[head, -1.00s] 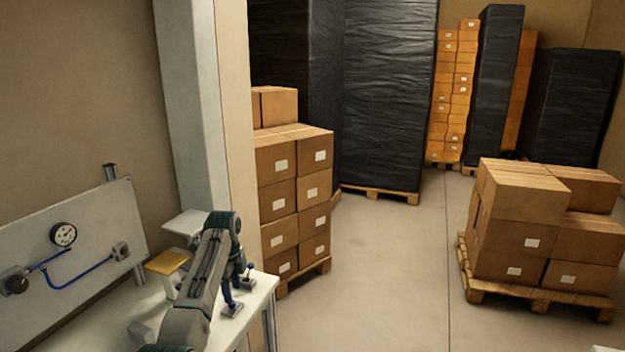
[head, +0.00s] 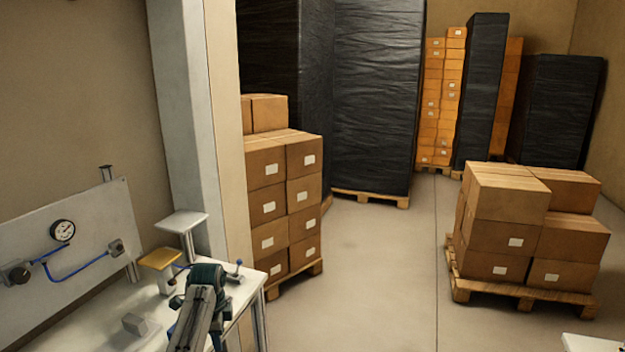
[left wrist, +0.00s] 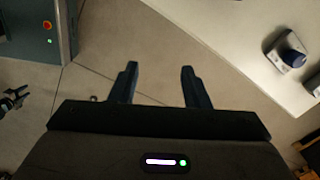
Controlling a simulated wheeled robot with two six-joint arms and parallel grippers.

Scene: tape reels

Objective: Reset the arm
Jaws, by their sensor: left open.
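My left arm (head: 200,305) comes up from the bottom of the head view, over the white bench at the left. Its gripper is hard to make out there. In the left wrist view my left gripper (left wrist: 156,80) is open, with its two dark fingers apart and nothing between them. It is over bare floor, with a white bench top to its right.
The white bench (head: 240,305) carries a yellow-topped stand (head: 160,259), a white-topped stand (head: 182,222) and a grey block (head: 135,324). A gauge panel (head: 85,240) stands behind. Boxes (head: 505,237) sit on a pallet at right. The middle floor (head: 385,270) is clear.

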